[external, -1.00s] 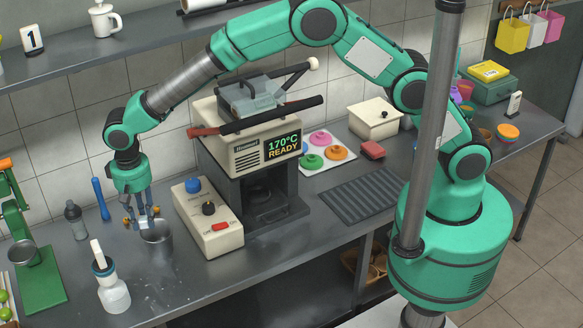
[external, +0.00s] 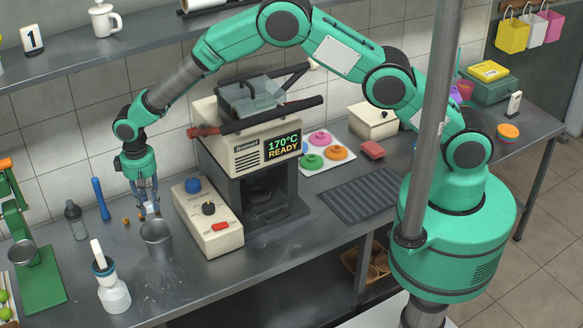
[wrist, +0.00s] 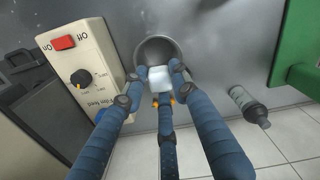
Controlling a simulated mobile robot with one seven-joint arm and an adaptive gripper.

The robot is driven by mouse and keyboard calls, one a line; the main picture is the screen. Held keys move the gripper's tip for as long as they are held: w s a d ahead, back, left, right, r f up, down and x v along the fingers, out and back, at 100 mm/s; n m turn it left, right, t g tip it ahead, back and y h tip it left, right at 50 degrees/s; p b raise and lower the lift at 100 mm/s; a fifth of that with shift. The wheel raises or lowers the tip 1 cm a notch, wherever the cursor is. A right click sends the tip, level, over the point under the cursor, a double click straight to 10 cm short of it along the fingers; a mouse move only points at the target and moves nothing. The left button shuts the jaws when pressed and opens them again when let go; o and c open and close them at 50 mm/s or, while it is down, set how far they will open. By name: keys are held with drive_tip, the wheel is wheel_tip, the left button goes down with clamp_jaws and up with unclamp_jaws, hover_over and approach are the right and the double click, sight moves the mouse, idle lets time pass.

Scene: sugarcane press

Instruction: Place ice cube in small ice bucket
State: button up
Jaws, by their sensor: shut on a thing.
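My gripper (external: 149,207) has long blue-grey fingers and points down. It is shut on a small, pale ice cube (wrist: 160,78), which shows between the fingertips in the wrist view. The small grey metal ice bucket (external: 157,238) stands upright on the counter. In the external view the cube (external: 152,209) is just above and behind the bucket's rim. In the wrist view the cube overlaps the near part of the bucket's opening (wrist: 156,44). The bucket's bottom is hidden.
Small orange-brown bits (external: 126,222) lie near the gripper.

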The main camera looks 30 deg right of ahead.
drive_tip(key=shift+w+d+f, duration=0.45)
drive_tip(key=shift+w+f, duration=0.05)
drive_tip(key=shift+w, duration=0.3)
drive_tip(key=shift+f, duration=0.15)
drive_tip(key=b, duration=0.3)
approach(155, 227)
drive_tip(key=shift+s+a+f, duration=0.2)
drive_tip(key=shift+s+f, duration=0.95)
drive_tip(key=shift+f, duration=0.3)
drive_tip(key=shift+s+a+f, duration=0.15)
drive_tip(key=shift+s+f, duration=1)
drive_tip(key=shift+f, duration=0.3)
drive_tip(key=o, duration=1)
drive_tip(key=shift+c, duration=0.2)
drive_tip(key=shift+r, duration=0.1)
